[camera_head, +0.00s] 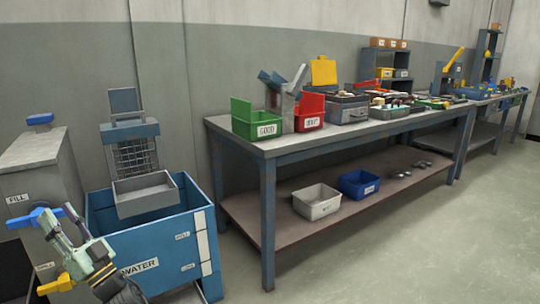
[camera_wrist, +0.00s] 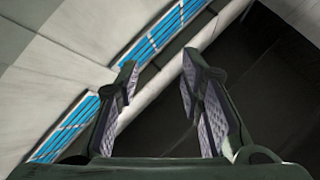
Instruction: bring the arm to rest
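My gripper (camera_head: 58,217) is at the lower left of the head view, pointing up and left in front of the grey cabinet marked FILL (camera_head: 38,176). In the wrist view my gripper (camera_wrist: 158,66) shows both fingers apart with an empty gap between them. The fingers overlap the area of a blue handle (camera_head: 24,218) and a yellow handle (camera_head: 58,284) in the head view; I cannot tell whether they touch either. The wrist view shows pale surfaces and blue slatted strips behind the fingers.
The blue WATER tank (camera_head: 190,258) stands just right of my gripper, with a grey tray (camera_head: 146,194) above it. A long workbench (camera_head: 290,143) carries a green GOOD bin (camera_head: 256,120) and a red bin (camera_head: 310,112). The floor at right is clear.

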